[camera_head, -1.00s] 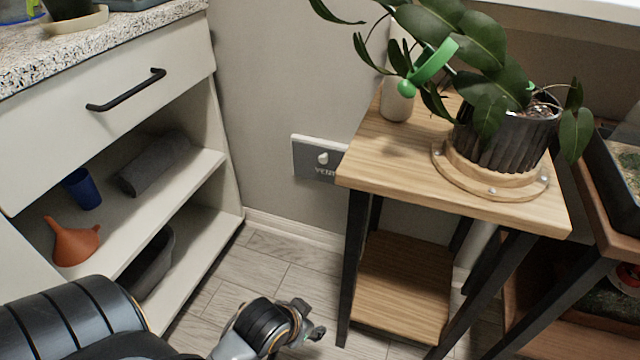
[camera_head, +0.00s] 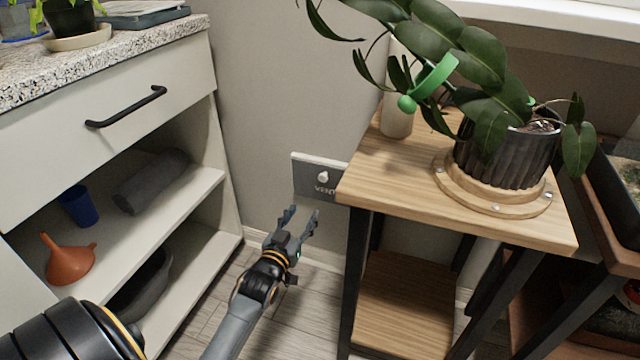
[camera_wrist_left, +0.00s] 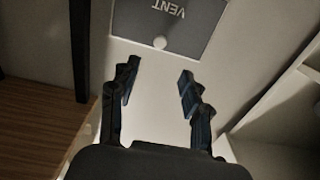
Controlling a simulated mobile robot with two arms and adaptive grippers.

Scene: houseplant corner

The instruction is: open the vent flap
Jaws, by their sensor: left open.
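The vent flap (camera_head: 312,184) is a grey panel marked VENT, low on the wall between the white cabinet and the wooden plant stand. It has a small white knob (camera_head: 323,177), and the stand's top hides its right end in the head view. My left gripper (camera_head: 302,212) is open and empty, just below the flap, fingers pointing up toward it. In the left wrist view the flap (camera_wrist_left: 203,20) appears upside down, with its knob (camera_wrist_left: 160,43) ahead of and between the open fingertips (camera_wrist_left: 158,72). The fingers look apart from the knob. My right gripper is out of view.
The plant stand (camera_head: 390,185) holds a dark ribbed pot (camera_head: 500,155) on a wooden base, with leaves overhanging. The cabinet's open shelves (camera_head: 190,200) hold an orange funnel (camera_head: 70,260), a blue cup (camera_head: 78,206) and a grey roll (camera_head: 152,180). Wall space left of the flap is clear.

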